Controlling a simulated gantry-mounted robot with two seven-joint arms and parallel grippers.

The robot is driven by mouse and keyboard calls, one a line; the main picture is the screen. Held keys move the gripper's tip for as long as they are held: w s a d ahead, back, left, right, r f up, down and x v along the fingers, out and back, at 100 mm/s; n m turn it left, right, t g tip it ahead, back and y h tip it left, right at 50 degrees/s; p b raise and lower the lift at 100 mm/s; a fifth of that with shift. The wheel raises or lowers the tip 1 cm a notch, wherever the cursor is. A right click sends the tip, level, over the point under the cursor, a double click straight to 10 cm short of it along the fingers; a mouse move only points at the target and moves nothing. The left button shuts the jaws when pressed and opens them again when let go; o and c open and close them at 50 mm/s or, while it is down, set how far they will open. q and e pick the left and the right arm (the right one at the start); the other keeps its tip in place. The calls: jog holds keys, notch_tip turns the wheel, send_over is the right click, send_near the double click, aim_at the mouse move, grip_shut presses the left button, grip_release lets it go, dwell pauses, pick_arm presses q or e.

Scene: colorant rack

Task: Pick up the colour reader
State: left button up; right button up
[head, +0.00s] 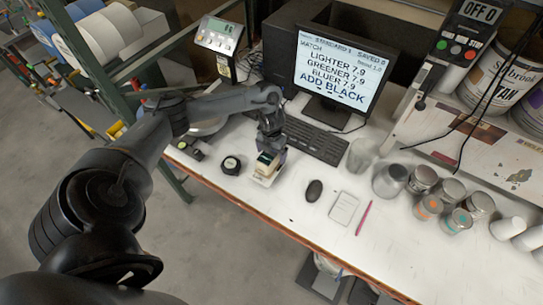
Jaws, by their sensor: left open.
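A small pale block with a dark green top (266,163), which looks like the colour reader, stands on a white card (268,180) near the front edge of the bench. My left gripper (271,143) points down directly over it, very close to its top and partly hiding it. The gripper is open; whether its fingers touch the block is too small to tell. My right gripper is not in view.
A black round object (231,165) sits just left of the block, and a keyboard (316,142) lies behind it. A mouse (314,190), notepad (344,208) and pink pen (364,217) lie to the right. Several cans (427,207) and a clear cup (361,155) stand farther right.

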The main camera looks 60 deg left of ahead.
pick_arm(q)
jog(key=shift+f, duration=1.3)
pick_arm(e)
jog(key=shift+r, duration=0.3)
pick_arm(q)
jog(key=c, duration=1.7)
jog(key=shift+r, duration=0.1)
jog(key=shift+c, duration=0.2)
